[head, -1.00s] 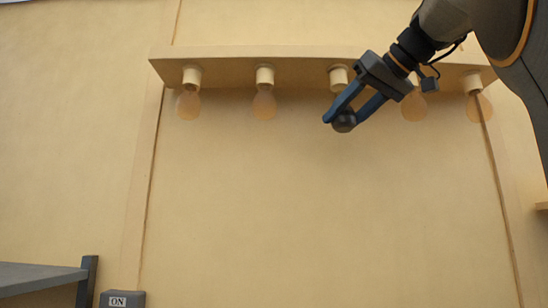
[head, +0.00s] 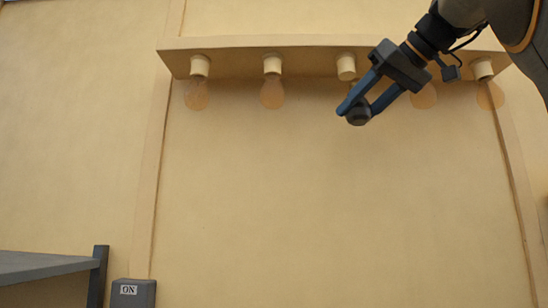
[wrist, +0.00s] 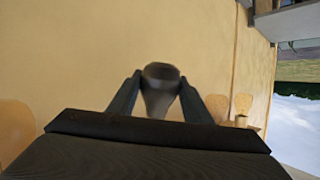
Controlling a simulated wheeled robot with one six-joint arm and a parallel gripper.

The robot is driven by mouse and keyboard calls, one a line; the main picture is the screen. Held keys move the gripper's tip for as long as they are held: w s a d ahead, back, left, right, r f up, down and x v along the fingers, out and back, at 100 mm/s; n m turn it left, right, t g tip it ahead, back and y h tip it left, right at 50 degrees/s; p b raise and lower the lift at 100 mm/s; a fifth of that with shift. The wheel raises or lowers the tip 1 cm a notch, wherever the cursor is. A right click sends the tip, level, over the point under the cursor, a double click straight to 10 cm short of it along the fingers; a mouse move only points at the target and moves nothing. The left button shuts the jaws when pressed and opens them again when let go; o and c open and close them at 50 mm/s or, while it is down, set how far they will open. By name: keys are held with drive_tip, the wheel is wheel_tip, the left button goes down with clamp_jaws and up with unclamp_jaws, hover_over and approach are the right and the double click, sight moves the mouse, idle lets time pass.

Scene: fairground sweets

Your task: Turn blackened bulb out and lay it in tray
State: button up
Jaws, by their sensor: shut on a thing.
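My gripper (head: 356,105) is shut on the blackened bulb (head: 359,113), just below the lamp rail in the head view. The dark bulb also shows between the two fingers in the wrist view (wrist: 160,88). The middle socket (head: 346,68) on the rail is empty, and the bulb hangs clear of it. The tray is not recognisable in either view.
The rail (head: 225,62) carries clear bulbs, such as the left one (head: 196,94) and the second one (head: 272,92), on both sides of my gripper. A grey shelf (head: 45,265) stands at lower left beside an ON box (head: 133,292). The wall below is clear.

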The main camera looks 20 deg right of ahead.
drive_tip(key=s+d+f+b, duration=0.1)
drive_tip(key=s+f, duration=0.1)
drive_tip(key=s, duration=0.3)
drive_tip(key=shift+s+d+f, duration=0.25)
drive_tip(key=shift+s+d, duration=0.05)
drive_tip(key=shift+d, duration=0.05)
idle(0.4)
